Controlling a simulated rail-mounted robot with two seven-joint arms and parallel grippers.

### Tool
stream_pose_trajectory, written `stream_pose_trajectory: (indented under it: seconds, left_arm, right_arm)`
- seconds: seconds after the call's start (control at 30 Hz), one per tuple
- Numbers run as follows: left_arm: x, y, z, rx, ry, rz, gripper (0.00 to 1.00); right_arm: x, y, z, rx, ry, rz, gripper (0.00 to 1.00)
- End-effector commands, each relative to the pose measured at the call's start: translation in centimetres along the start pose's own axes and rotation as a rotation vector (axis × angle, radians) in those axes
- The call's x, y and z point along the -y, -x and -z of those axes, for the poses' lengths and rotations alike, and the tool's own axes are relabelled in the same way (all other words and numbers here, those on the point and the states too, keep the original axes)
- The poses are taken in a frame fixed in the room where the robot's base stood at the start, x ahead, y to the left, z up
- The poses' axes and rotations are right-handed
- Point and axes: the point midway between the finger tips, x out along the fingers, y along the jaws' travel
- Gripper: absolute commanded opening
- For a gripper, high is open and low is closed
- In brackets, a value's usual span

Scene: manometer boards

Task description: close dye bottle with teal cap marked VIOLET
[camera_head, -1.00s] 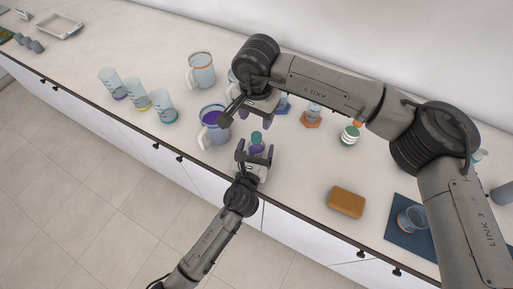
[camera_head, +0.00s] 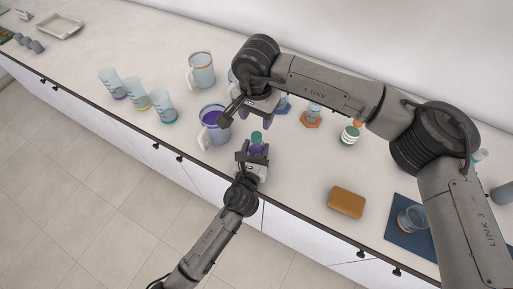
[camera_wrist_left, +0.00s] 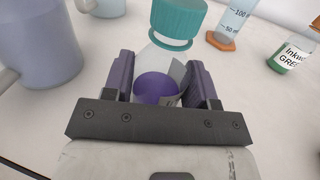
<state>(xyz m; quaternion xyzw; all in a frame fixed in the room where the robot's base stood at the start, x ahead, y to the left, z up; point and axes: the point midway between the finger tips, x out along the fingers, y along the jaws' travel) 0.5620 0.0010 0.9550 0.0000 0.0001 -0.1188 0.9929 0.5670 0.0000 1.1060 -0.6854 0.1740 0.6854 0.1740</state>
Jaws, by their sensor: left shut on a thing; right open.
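The dye bottle has clear walls, violet liquid and a teal cap (camera_head: 256,137). It stands near the front edge of the counter. In the left wrist view the teal cap (camera_wrist_left: 178,20) is at the bottle's top, with a separate teal ring below it; I cannot tell how tightly it sits. My left gripper (camera_head: 257,152) is shut on the bottle body (camera_wrist_left: 157,88), one purple finger on each side. My right gripper (camera_head: 257,116) is open and empty, pointing down just behind the cap in the head view. The VIOLET label is not readable.
A jug of violet liquid (camera_head: 214,127) stands close on the left. Several beakers (camera_head: 135,89) are farther left. A green-labelled bottle (camera_head: 350,134), a brown sponge (camera_head: 346,202) and a blue mat (camera_head: 397,235) are right. Counter between bottle and sponge is clear.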

Motion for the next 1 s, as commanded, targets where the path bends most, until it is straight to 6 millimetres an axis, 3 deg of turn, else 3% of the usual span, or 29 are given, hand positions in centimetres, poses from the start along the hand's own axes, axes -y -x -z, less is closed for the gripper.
stream_pose_trajectory:
  seconds: [0.13,0.27,0.7,1.0]
  left_arm:
    - [-0.01,0.0,0.02,0.0,0.0,0.0,0.01]
    - [-0.01,0.0,0.01,0.0,0.0,0.0,0.0]
    - [-0.01,0.0,0.02,0.0,0.0,0.0,0.0]
    - [-0.01,0.0,0.02,0.0,0.0,0.0,0.0]
  right_arm:
    - [-0.02,-0.19,-0.06,0.004,0.0,-0.001,0.55]
    - [0.07,-0.12,-0.11,0.006,0.061,0.004,0.55]
    - [0.03,0.0,-0.02,0.0,0.757,0.002,0.55]
    - [0.0,0.0,-0.01,0.0,1.093,0.0,0.55]
